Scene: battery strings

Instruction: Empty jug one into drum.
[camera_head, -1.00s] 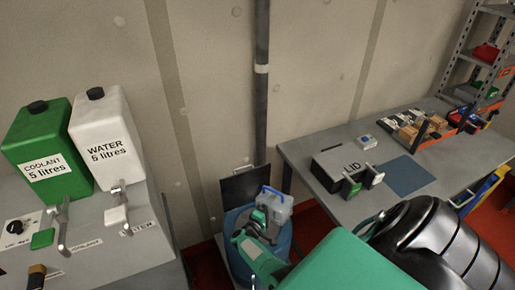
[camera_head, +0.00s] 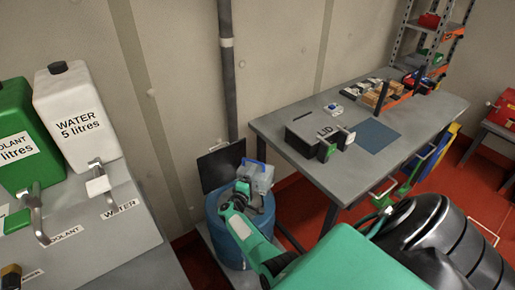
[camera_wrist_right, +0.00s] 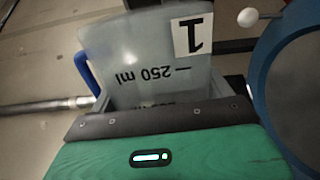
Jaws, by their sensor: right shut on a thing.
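Jug one (camera_head: 259,178) is a translucent grey measuring jug with a blue handle. In the right wrist view the jug (camera_wrist_right: 150,60) shows a black "1" on a white label and a "250 ml" mark, both upside down in that picture. The drum's round blue rim (camera_wrist_right: 262,75) lies at the right there. Its opening is mostly hidden by my arm and the jug in the head view. I cannot tell what the jug holds. My left gripper is out of view.
A dark panel (camera_head: 221,166) stands behind the drum, beside a vertical pipe (camera_head: 227,70). Water (camera_head: 75,110) and coolant (camera_head: 17,140) tanks stand at left. Red floor shows at right.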

